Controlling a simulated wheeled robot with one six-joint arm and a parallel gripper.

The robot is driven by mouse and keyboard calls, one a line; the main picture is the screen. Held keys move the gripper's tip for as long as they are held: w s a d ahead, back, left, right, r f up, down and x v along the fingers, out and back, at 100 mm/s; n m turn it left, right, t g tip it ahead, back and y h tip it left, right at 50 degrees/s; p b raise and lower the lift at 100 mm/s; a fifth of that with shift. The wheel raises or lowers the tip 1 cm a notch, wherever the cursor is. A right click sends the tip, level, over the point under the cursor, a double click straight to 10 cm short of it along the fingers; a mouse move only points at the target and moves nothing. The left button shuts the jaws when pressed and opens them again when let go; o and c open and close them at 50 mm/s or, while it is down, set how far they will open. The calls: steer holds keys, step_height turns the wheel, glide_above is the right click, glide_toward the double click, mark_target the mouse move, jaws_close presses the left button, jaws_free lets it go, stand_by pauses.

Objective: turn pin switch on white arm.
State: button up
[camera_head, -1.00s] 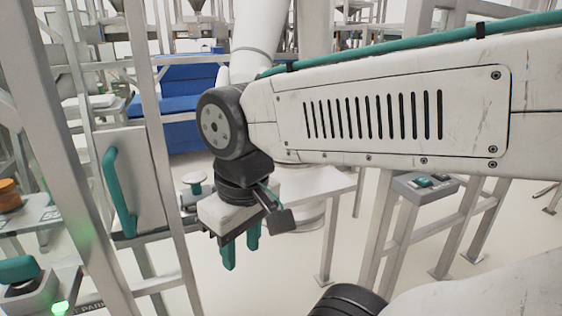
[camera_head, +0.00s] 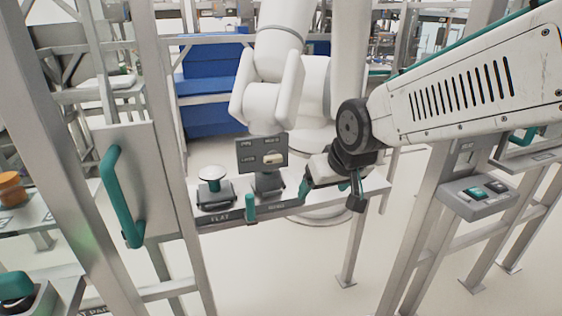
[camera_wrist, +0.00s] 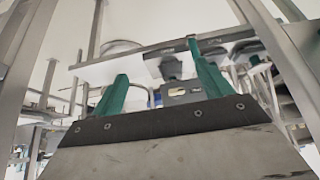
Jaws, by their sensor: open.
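A dark switch panel (camera_head: 262,154) with small white lettering and a pale switch (camera_head: 273,158) stands in front of the white arm (camera_head: 270,95). The lettering is too small to read surely. My gripper (camera_head: 304,187) is just right of the panel and a little lower, apart from it as far as I can see. Its far finger is partly hidden in the head view. In the wrist view my gripper (camera_wrist: 161,84) has its two teal fingers wide apart with nothing held. A grey box, likely this panel (camera_wrist: 184,92), shows beyond and between them.
A round white-topped knob (camera_head: 212,173) and an upright teal piece (camera_head: 250,208) are on the shelf (camera_head: 221,217) marked FLAT. A metal frame with a teal handle (camera_head: 121,195) stands left. A button box (camera_head: 478,193) is on a stand at right.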

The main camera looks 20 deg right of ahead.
steer(key=w+a+f+t, duration=0.1)
steer(key=w+f+t, duration=0.2)
steer(key=w, duration=0.6)
steer(key=w+f+t, duration=0.3)
steer(key=w, duration=0.5)
steer(key=t, duration=0.6)
glide_toward(274, 162)
steer(key=w, duration=1)
steer(key=shift+w+r, duration=0.1)
steer(key=shift+w, duration=0.1)
